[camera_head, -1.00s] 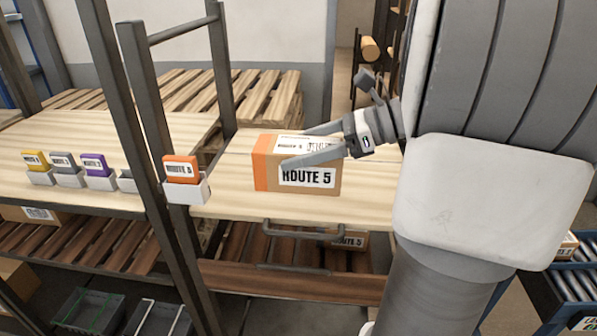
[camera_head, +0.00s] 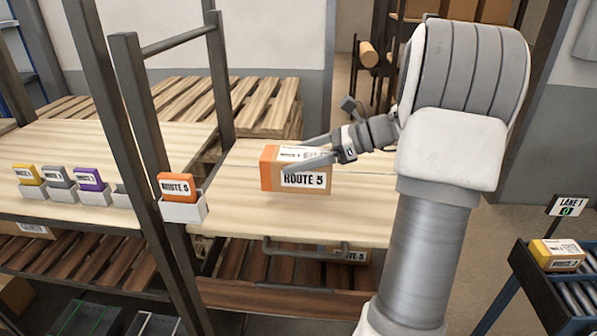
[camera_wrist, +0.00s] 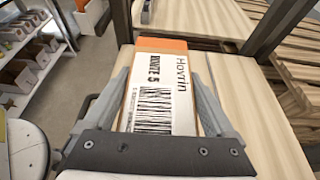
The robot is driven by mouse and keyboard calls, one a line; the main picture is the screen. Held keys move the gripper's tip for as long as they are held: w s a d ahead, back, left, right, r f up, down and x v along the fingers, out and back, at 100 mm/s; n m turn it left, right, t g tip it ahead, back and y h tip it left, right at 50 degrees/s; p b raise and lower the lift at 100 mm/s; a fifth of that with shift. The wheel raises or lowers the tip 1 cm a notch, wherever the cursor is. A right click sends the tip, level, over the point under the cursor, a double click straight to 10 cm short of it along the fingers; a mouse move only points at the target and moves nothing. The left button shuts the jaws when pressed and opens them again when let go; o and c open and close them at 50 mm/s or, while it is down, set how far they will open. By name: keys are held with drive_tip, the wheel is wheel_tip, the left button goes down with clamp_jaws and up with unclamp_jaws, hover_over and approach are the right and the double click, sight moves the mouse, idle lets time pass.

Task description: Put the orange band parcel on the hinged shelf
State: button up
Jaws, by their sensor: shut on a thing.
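The orange band parcel (camera_head: 312,181) is a brown box with an orange left end and a "ROUTE 5" label. My gripper (camera_head: 296,158) is shut on it, one finger along each side. In the wrist view the parcel (camera_wrist: 158,85) sits between both fingers, with its white label and barcode facing up and its orange band at the far end. The parcel is over the pale wooden board (camera_head: 350,218), which has a dark handle under its front edge and appears to be the hinged shelf. I cannot tell whether the parcel touches the board.
A small orange "ROUTE 5" block (camera_head: 180,187) stands in a white holder by the dark upright post (camera_head: 120,130) at left. Yellow, grey and purple blocks (camera_head: 90,179) line the neighbouring shelf. A roller conveyor (camera_head: 570,295) with a yellow-banded parcel is at right. The board around my parcel is clear.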

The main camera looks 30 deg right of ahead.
sight(299, 173)
drive_tip(key=shift+w+d+f, duration=0.3)
drive_tip(key=shift+w+f, duration=0.05)
drive_tip(key=shift+w, duration=0.25)
drive_tip(key=shift+f, duration=2)
drive_tip(key=shift+f, duration=0.1)
drive_tip(key=shift+f, duration=0.1)
drive_tip(key=o, duration=1.5)
drive_tip(key=shift+c, duration=0.2)
drive_tip(key=v, duration=0.7)
drive_tip(key=shift+s+d+r, duration=0.2)
drive_tip(key=shift+r, duration=0.05)
